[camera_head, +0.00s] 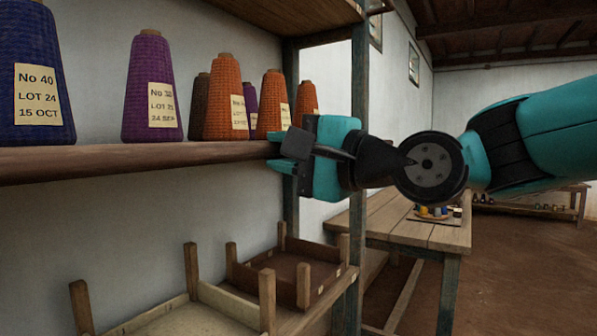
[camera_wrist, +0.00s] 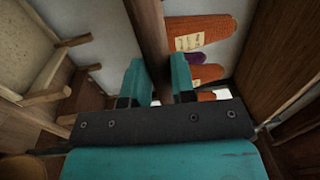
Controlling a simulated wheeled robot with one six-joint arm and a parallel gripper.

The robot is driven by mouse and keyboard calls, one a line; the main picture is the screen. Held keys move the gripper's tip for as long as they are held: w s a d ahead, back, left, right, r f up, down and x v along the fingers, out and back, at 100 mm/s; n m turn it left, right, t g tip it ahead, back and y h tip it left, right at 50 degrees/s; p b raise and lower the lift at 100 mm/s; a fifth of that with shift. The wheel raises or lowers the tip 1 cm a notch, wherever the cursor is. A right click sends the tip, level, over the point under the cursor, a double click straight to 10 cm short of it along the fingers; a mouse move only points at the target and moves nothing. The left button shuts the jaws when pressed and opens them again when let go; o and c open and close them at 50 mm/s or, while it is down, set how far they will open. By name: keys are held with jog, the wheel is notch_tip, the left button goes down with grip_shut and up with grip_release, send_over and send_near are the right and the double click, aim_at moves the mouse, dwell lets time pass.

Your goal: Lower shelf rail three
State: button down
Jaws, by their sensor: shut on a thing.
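A long brown wooden shelf rail (camera_head: 120,163) runs along the front of the shelf, roughly level, with thread cones on the shelf. My gripper (camera_head: 277,152) is at the rail's right end near a grey upright post, one finger above and one below it. In the wrist view the rail (camera_wrist: 148,25) passes between the two teal fingers of my gripper (camera_wrist: 159,70), which are shut on it. The fingers and wrist partly hide the rail's right end. No number marking shows on the rail.
Blue (camera_head: 40,75), purple (camera_head: 150,85) and several orange cones (camera_head: 224,95) with paper labels stand on the shelf. An upright post (camera_head: 358,120) stands close to my gripper. A wooden table (camera_head: 400,225) is behind it; floor at right is open.

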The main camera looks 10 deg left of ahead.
jog(key=shift+w+f+b, duration=0.1)
jog(key=shift+f+b, duration=0.55)
jog(key=shift+f, duration=0.1)
jog(key=c, duration=1)
grip_release()
jog(key=shift+w, duration=0.1)
jog(key=shift+o, duration=0.2)
jog(key=shift+r, duration=0.1)
jog(key=b+v, duration=0.2)
jog(key=v, duration=1.5)
jog(key=shift+d+b, duration=0.25)
jog(key=shift+b, duration=0.15)
